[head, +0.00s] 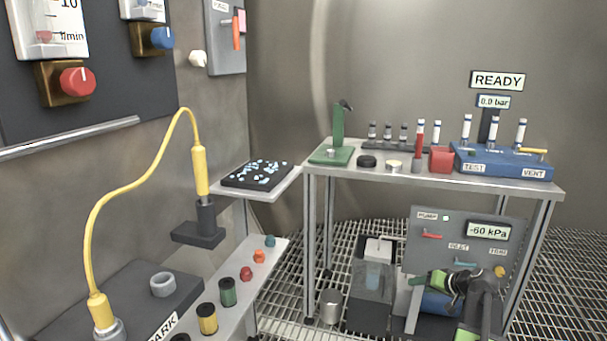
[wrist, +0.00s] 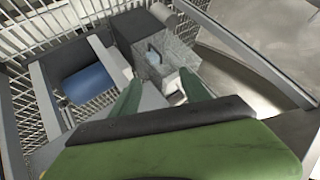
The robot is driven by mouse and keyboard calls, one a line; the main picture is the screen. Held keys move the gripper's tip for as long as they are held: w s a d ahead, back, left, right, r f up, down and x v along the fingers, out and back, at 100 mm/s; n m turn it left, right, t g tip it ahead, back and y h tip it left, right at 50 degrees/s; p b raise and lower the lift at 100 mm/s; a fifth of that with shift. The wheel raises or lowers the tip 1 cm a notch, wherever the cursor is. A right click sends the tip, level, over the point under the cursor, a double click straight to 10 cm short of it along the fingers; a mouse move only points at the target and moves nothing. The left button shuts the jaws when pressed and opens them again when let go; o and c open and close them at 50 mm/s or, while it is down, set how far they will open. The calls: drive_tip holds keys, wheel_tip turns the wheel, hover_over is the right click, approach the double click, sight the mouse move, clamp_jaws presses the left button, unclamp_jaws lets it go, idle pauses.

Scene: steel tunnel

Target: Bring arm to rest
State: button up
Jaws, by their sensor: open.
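My gripper (head: 422,281) is at the lower right of the head view, in front of the grey pump panel (head: 455,240) under the steel table. My folded arm shows there in black, grey and green. In the wrist view, the two dark green fingers of my gripper (wrist: 163,90) stand apart with nothing held between them. Beyond them is a clear box (wrist: 165,58) with a small light blue patch inside. A blue cylinder (wrist: 90,85) lies left of the fingers; in the head view it is partly hidden behind my arm.
The steel table (head: 415,178) carries a blue test rack (head: 505,165), several vials and a red block (head: 441,158). A metal can (head: 330,306) stands on the grating by the table leg. A shelf with coloured caps (head: 245,274) is at left. Open grating lies between.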

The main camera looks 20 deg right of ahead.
drive_tip(key=w+a+n+g+y+p, duration=0.2)
drive_tip(key=w+a+g, duration=0.15)
drive_tip(key=a, duration=1.25)
drive_tip(key=s+a+n+g+h+p, duration=0.1)
drive_tip(key=s+a+n+g+p, duration=0.2)
drive_tip(key=a, duration=1.3)
drive_tip(key=s+a+n+g+h+p, duration=0.25)
drive_tip(key=s+a+g, duration=0.2)
drive_tip(key=a, duration=1.05)
wheel_tip(320, 180, up, 38)
drive_tip(key=t+p, duration=0.1)
drive_tip(key=p, duration=3.7)
drive_tip(key=shift+m+y, duration=0.35)
drive_tip(key=shift+m, duration=0.1)
drive_tip(key=shift+s, duration=0.1)
